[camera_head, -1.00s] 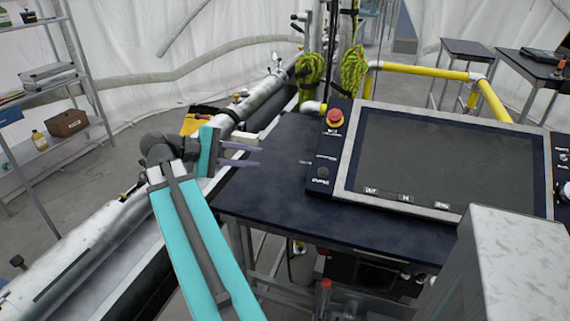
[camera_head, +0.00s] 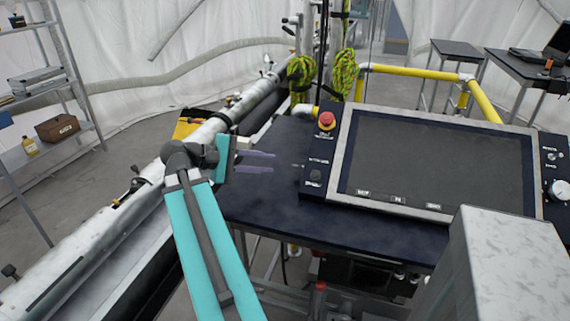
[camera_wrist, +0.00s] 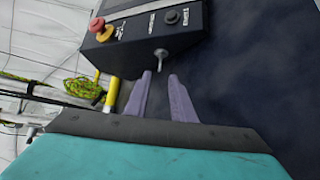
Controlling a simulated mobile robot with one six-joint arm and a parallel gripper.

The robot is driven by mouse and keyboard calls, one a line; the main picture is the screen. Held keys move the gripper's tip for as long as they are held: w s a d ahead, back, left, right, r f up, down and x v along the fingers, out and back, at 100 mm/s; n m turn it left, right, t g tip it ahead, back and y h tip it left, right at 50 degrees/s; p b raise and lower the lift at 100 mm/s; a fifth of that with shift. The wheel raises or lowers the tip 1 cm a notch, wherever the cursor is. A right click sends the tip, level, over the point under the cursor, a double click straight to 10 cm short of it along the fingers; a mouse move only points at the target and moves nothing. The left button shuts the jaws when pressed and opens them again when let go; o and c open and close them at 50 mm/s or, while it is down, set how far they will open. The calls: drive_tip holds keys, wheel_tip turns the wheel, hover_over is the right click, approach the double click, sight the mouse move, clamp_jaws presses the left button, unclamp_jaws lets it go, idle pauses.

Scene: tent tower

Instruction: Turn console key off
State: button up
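The console (camera_head: 435,165) stands on a dark table, its large screen tilted back. In the wrist view, a small metal key-like piece (camera_wrist: 161,59) sticks out from the console's side face, below the black knob (camera_wrist: 172,17). Whether it is turned on or off cannot be told. My gripper (camera_head: 272,162) is left of the console over the table, its purple fingers pointing at the console's left side. The wrist view shows the fingers (camera_wrist: 160,74) apart and empty, with the metal piece just beyond their tips, roughly centred between them.
A red emergency button (camera_head: 326,120) sits on the console's left strip. Yellow rails (camera_head: 415,70) and green rope coils (camera_head: 344,75) are behind. A long metal tube (camera_head: 90,230) runs along the left. The dark table top (camera_head: 262,197) is bare near my gripper.

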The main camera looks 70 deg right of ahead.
drive_tip(key=shift+p+x, duration=0.3)
drive_tip(key=shift+x, duration=3.35)
clamp_jaws()
